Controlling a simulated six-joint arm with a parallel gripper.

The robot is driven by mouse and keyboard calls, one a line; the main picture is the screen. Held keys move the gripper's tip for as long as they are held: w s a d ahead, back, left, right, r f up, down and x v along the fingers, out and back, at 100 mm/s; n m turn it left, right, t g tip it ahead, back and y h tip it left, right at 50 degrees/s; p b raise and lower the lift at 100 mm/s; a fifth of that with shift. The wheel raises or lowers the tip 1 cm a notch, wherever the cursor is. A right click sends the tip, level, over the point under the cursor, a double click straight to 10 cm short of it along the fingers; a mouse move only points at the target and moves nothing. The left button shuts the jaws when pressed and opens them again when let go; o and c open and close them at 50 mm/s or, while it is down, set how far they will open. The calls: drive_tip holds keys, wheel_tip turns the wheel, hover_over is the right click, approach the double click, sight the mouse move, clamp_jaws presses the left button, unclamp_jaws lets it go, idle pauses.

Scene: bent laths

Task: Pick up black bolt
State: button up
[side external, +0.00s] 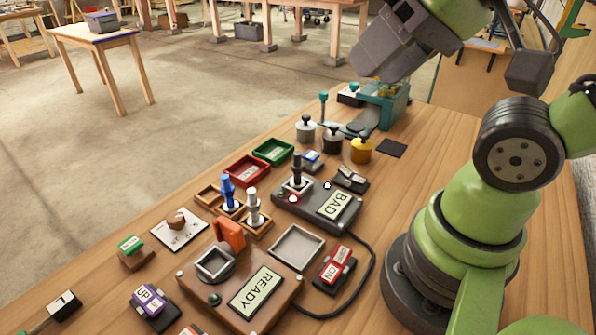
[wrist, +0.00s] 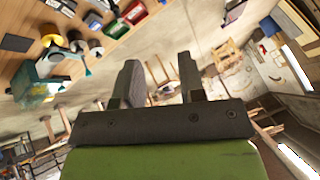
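The black bolt (side external: 297,168) stands upright in the square socket of the grey box labelled BAD (side external: 338,205) in the side view. I cannot make it out in the wrist view. A blue bolt (side external: 228,192) and a pale grey bolt (side external: 252,207) stand upright in a wooden holder to its left. My gripper (wrist: 160,82) is open and empty, with its two fingers well apart. In the side view my gripper (side external: 376,68) is high above the far end of the bench, away from the black bolt.
Red (side external: 247,170) and green (side external: 273,152) trays sit behind the bolts. Grey, black and yellow (side external: 362,150) knobbed weights and a teal device (side external: 385,104) stand farther back. A READY box (side external: 255,292) and a red switch (side external: 337,266) are in front. A cable curves right of the boxes.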

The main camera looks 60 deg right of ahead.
drive_tip(key=shift+o, duration=1.3)
drive_tip(key=n+g+h, duration=0.2)
drive_tip(key=n+g, duration=0.2)
drive_tip(key=g, duration=0.3)
hover_over(298, 153)
drive_tip(key=f, duration=1.3)
drive_tip(key=shift+s+f, duration=0.1)
drive_tip(key=shift+s, duration=0.1)
wheel_tip(298, 153, down, 4)
drive_tip(key=shift+w+f, duration=0.1)
drive_tip(key=shift+f, duration=0.1)
wheel_tip(298, 153, down, 6)
drive_tip(key=shift+w, duration=0.15)
clamp_jaws()
